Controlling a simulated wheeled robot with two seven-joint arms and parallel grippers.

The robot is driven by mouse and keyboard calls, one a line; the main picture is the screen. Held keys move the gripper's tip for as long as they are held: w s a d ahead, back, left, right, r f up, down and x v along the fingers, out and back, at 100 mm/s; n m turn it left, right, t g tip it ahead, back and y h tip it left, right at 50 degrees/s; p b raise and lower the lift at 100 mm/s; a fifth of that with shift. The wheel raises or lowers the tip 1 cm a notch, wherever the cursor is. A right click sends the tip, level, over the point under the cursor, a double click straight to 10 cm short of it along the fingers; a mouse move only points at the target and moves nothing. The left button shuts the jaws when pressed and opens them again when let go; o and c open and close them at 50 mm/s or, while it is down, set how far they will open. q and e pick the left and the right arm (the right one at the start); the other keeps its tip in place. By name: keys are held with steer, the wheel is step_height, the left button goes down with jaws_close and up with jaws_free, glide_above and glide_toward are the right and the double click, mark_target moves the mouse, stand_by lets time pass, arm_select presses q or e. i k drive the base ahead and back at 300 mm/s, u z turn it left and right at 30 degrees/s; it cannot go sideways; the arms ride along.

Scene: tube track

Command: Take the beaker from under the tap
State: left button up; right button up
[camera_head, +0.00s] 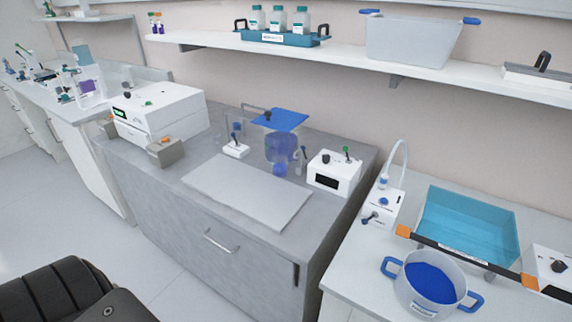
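A small white unit with a thin curved spout, which looks like a tap (385,206), stands on the right counter. Its spout bends over toward the unit's own top, where small blue and white parts show. I cannot make out a distinct beaker under this spout. A clear vessel with blue in it (281,148) stands on the middle counter, partly below a blue plate (281,120). A clear pot with blue handles and blue contents (427,284) stands at the front of the right counter. Neither of my grippers is in the view.
A blue-green basin (468,224) lies behind the pot, with a dark and orange bar along its front. A flat grey board (245,191) covers the middle counter's front. White devices (334,173) flank the vessel. A wall shelf (345,58) holds bottles and a clear tub.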

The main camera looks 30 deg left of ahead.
mark_target(280, 163)
steer(key=u, duration=2.9)
steer(key=i, duration=2.35)
steer(key=z, duration=2.75)
